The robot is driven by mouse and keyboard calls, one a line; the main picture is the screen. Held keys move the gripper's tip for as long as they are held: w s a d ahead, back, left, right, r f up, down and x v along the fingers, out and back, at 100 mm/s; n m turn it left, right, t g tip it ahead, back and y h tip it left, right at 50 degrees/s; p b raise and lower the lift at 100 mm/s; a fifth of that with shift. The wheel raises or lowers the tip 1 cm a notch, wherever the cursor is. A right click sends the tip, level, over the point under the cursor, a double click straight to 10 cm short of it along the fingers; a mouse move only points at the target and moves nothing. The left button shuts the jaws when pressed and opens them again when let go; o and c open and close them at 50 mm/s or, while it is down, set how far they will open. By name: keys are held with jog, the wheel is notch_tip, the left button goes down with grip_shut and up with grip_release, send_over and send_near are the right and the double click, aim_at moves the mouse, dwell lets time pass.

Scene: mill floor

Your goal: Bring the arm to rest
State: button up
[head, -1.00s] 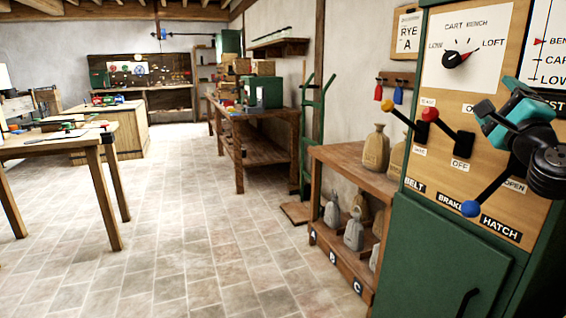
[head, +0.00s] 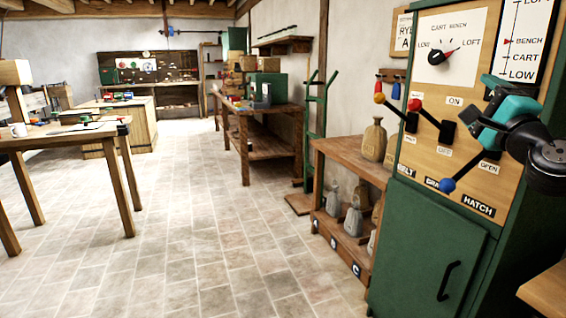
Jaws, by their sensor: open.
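My gripper (head: 487,118), teal and dark grey, is at the right of the head view, in front of the control panel (head: 425,140). Its jaws are open and I see nothing between them. It overlaps the upper end of the blue-knobbed hatch lever (head: 447,185) in the picture; I see no clear contact. That lever slants down to the left. The red-knobbed lever (head: 415,105) and the yellow-knobbed lever (head: 379,98) are to its left, both slanting up to the left. My arm's dark wrist is at the right edge.
A green cabinet (head: 425,255) stands below the panel. A wooden shelf (head: 330,150) with several sacks and weights stands left of it. A wooden top (head: 548,292) juts in at lower right. A table (head: 70,140) stands at left. The tiled floor between is clear.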

jog(key=s+a+f+n+g+y, duration=0.3)
jog(key=a+n+g, duration=0.15)
jog(key=a, duration=0.35)
jog(key=s+a+f+n+g+y, duration=0.3)
jog(key=a+n+g, duration=0.1)
jog(key=a+n, duration=0.25)
jog(key=s+a+f+n+g+y, duration=0.3)
jog(key=a+n+g, duration=0.15)
jog(key=a, duration=0.35)
jog(key=s+f+n+g+h, duration=0.4)
jog(key=s+f+n+g, duration=0.1)
jog(key=s, duration=0.6)
jog(key=s+f+n+g+h, duration=0.3)
jog(key=s+f+n+g, duration=0.2)
jog(key=s, duration=0.7)
notch_tip(320, 180, up, 16)
jog(key=p, duration=1.6)
jog(key=shift+w+r+p, duration=0.2)
jog(key=shift+w+p, duration=0.1)
jog(key=shift+w, duration=0.15)
jog(key=shift+m, duration=0.25)
jog(key=shift+c, duration=0.2)
